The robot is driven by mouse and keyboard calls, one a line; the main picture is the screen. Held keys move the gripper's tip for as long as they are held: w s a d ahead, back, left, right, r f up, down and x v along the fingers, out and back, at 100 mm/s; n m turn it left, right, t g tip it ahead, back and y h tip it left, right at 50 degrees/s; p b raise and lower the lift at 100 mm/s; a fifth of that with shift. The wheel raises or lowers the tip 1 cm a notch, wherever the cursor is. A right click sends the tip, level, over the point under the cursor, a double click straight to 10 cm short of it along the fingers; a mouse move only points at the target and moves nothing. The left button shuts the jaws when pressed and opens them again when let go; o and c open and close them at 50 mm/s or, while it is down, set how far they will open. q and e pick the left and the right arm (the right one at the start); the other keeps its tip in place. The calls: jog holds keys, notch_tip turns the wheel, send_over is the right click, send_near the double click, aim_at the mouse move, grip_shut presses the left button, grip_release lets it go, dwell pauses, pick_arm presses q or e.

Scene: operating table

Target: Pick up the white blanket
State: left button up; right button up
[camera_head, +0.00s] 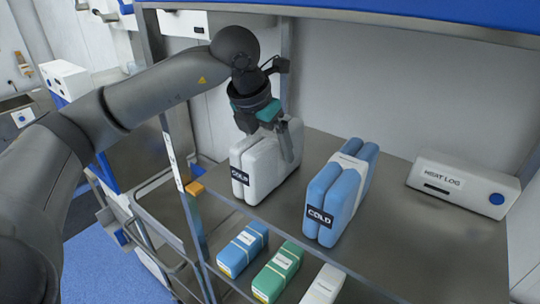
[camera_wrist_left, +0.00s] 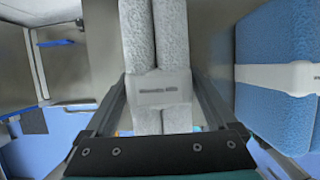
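The white blanket (camera_head: 258,172) is a folded, upright bundle with a dark label, standing on the shelf in the head view. In the left wrist view the white blanket (camera_wrist_left: 138,38) runs up the middle, with a pale band around it. My left gripper (camera_head: 270,138) is over the top of the blanket. Its fingers (camera_wrist_left: 162,88) are apart, one on each side of the bundle, with a gap visible at least on the right. The far finger is mostly hidden in the head view. My right gripper is not in view.
A blue blanket bundle (camera_head: 338,195) stands close to the right on the same shelf (camera_head: 400,225). A white box marked "HEAT LOG" (camera_head: 462,186) is at the far right. Blue (camera_head: 243,250), green (camera_head: 277,272) and white (camera_head: 325,285) packs lie on a lower level. A metal post (camera_head: 185,190) stands left.

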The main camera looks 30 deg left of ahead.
pick_arm(q)
jog(key=c, duration=1.4)
jog(key=shift+r, duration=0.1)
jog(key=shift+a+r, duration=0.1)
